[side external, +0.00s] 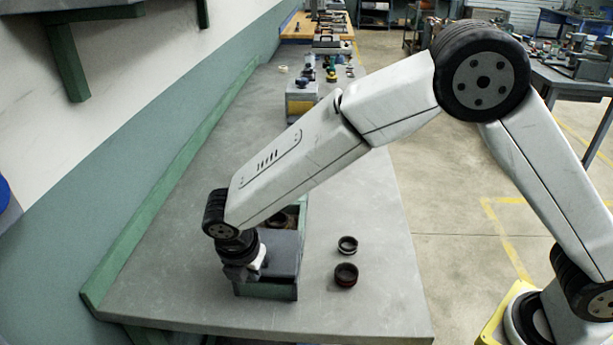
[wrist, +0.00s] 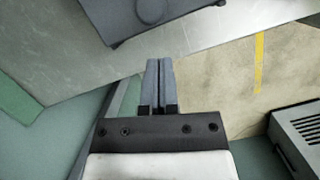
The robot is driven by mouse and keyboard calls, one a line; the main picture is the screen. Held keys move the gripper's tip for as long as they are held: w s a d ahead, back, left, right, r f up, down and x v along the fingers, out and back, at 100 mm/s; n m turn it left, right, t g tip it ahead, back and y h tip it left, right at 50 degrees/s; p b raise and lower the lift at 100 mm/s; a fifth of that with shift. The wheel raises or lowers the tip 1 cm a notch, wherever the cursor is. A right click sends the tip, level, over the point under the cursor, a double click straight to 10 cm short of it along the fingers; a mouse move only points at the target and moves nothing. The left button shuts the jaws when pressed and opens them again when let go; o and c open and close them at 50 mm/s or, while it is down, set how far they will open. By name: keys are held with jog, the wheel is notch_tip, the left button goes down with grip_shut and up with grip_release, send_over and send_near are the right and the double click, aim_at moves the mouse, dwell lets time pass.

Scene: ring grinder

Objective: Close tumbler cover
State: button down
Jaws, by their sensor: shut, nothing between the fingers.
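The tumbler is a green open-topped box (side external: 268,291) near the table's front in the side external view. Its flat dark grey cover (side external: 284,254) lies over the near part, while the far end shows an open interior, partly hidden by my arm. My gripper (side external: 240,274) is at the cover's left side; whether it touches the cover cannot be told. In the wrist view, my gripper's two fingers (wrist: 159,62) are together with nothing between them. A dark grey panel (wrist: 125,18), apparently the cover, shows at the top, apart from the fingertips in the picture.
Two dark rings, a smaller one (side external: 347,245) and a larger one (side external: 346,275), lie on the table right of the box. A grey block-shaped machine (side external: 301,101) stands farther back. The green wall rail (side external: 150,205) runs along the left edge. Grey tabletop (side external: 375,215) is clear at right.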

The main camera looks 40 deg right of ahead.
aim_at(269, 234)
jog(key=shift+w+d, duration=0.25)
jog(key=shift+d, duration=0.25)
jog(key=shift+w+d, duration=0.25)
jog(key=shift+d, duration=0.2)
jog(key=w+d, duration=0.8)
jog(key=shift+w+d, duration=0.35)
jog(key=shift+s+a, duration=0.35)
jog(key=shift+a, duration=0.25)
jog(key=a, duration=0.1)
jog(key=s+a, duration=0.1)
jog(key=shift+s+a+r, duration=0.2)
jog(key=shift+a+r, duration=0.15)
jog(key=shift+a, duration=0.05)
jog(key=v, duration=0.9)
jog(key=shift+r, duration=0.2)
jog(key=shift+s, duration=0.1)
